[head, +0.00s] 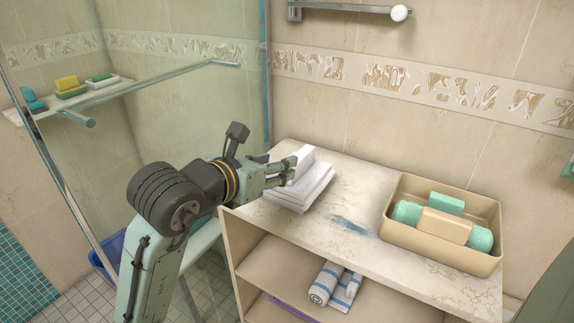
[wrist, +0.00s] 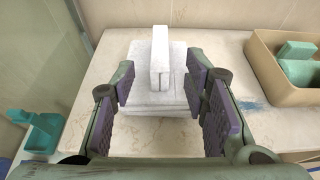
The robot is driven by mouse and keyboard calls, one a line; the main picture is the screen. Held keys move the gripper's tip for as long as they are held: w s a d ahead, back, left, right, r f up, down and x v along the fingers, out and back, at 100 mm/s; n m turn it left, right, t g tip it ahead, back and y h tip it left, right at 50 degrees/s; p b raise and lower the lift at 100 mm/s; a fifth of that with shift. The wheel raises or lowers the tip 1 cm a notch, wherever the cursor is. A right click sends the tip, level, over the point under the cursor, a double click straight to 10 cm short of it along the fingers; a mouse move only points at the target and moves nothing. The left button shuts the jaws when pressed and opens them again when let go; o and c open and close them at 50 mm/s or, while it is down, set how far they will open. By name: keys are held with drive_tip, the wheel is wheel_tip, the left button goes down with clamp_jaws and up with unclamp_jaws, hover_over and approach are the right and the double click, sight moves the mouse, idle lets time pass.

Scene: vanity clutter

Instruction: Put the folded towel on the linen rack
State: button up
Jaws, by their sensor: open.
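A stack of folded white towels (head: 300,192) lies on the vanity top near its left end. A narrow white folded piece (wrist: 160,62) stands upright on the stack (wrist: 137,97) in the wrist view. My gripper (head: 287,171) is open and empty at the stack's near left side. In the wrist view its purple-padded fingers (wrist: 165,100) are spread wide, with the stack ahead and between them. A metal wall rail (head: 345,11) shows at the top of the head view; I cannot tell whether it is the linen rack. My gripper hides part of the stack in the head view.
A tan bin (head: 447,252) with green and tan items stands on the right of the marble-look top (head: 345,185). Rolled striped towels (head: 334,286) lie on the shelf below. A glass shower panel (head: 190,100) rises at left. A teal holder (wrist: 38,130) shows at left.

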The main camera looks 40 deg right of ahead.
drive_tip(key=shift+v, duration=1.8)
